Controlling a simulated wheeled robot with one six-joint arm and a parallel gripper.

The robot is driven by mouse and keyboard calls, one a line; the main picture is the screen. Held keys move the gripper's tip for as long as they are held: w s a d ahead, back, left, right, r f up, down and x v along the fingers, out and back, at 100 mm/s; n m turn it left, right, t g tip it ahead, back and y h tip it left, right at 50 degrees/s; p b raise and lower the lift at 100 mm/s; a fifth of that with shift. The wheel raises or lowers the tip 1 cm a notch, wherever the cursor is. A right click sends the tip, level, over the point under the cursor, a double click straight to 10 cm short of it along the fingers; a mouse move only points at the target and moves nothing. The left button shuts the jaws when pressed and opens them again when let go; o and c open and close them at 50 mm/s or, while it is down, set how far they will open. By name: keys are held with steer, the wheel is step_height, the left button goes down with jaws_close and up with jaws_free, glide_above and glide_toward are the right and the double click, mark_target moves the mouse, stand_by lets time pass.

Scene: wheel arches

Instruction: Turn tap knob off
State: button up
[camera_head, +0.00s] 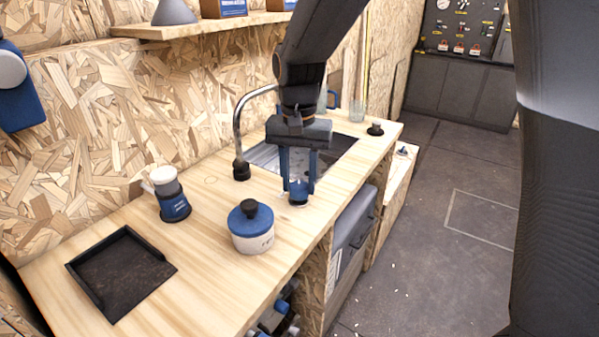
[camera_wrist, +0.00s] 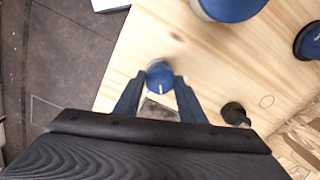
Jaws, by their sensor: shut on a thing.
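The tap knob (camera_wrist: 160,75) is a small round blue knob with a white mark, seen from above between my fingertips in the wrist view. In the head view the knob (camera_head: 298,196) sits on the wooden counter in front of the sink, partly hidden by my fingers. My gripper (camera_head: 299,190) points down with its blue fingers around the knob. In the wrist view my gripper (camera_wrist: 160,80) has a fingertip on each side of the knob and is shut on it. The curved metal tap (camera_head: 238,125) stands on a black base to the left of my gripper.
A white jar with a blue lid (camera_head: 251,228) stands close by at the front left. A blue-and-white container (camera_head: 170,195) and a black tray (camera_head: 120,272) are further left. The sink (camera_head: 340,145) is behind my gripper. A glass (camera_head: 357,110) stands beyond it.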

mark_target(299, 185)
steer(key=n+p, duration=0.3)
steer(key=n, duration=0.2)
steer(key=shift+r+n, duration=0.1)
steer(key=shift+n, duration=0.2)
steer(key=n+p, duration=0.2)
steer(key=n, duration=0.3)
steer(key=shift+n+p, duration=0.3)
steer(key=shift+n, duration=0.1)
steer(key=o, duration=1)
steer(key=shift+o, duration=0.2)
step_height(299, 185, up, 8)
steer(key=shift+f+b, duration=0.15)
steer(key=shift+b, duration=0.6)
